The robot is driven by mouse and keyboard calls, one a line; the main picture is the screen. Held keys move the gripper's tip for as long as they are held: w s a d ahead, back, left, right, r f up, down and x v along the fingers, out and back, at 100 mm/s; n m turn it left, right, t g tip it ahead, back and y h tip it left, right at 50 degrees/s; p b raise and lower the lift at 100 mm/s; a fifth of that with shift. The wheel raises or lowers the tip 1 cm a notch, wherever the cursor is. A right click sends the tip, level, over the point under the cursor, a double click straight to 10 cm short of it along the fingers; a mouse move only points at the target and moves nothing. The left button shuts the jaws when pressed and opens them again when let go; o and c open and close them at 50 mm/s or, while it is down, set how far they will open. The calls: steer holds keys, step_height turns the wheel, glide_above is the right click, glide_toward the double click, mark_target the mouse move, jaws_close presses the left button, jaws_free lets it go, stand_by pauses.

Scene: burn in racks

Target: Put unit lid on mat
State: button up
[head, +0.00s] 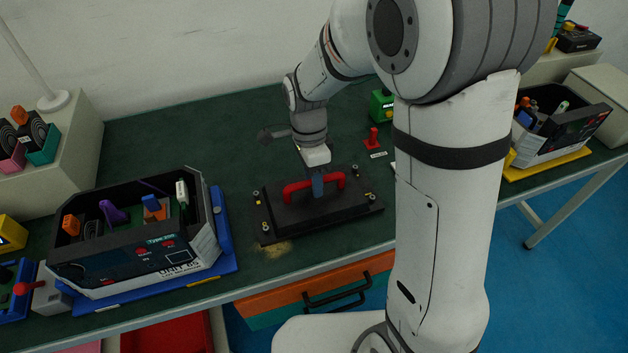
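The unit lid (340,206) is a dark rectangular plate with a red handle (294,188) on top. It lies flat near the front of the green bench, with small light fasteners near its corners. Its dark underside edge does not let me tell a separate mat from the lid. My gripper (318,186) points down at the middle of the red handle, with a blue-grey finger in front of the bar. The far finger is hidden, so I cannot tell whether it grips.
A red peg on a base (373,140) and a green box (381,106) stand behind the lid. Another open unit (570,122) sits on a yellow base at the right. An orange drawer (290,287) is below the bench edge. The bench behind the left unit is clear.

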step_height(320, 180, up, 11)
steer(key=w, duration=0.2)
steer(key=s+d+n+t, duration=0.4)
steer(key=s+d+n, duration=0.8)
steer(key=s+n, duration=0.2)
steer(key=shift+s+d+r+n+t+y, duration=0.2)
steer(key=shift+d+r+n+t+y, duration=0.15)
steer(key=shift+r+n+t, duration=0.1)
steer(key=shift+r+p, duration=0.25)
steer(key=shift+p, duration=0.25)
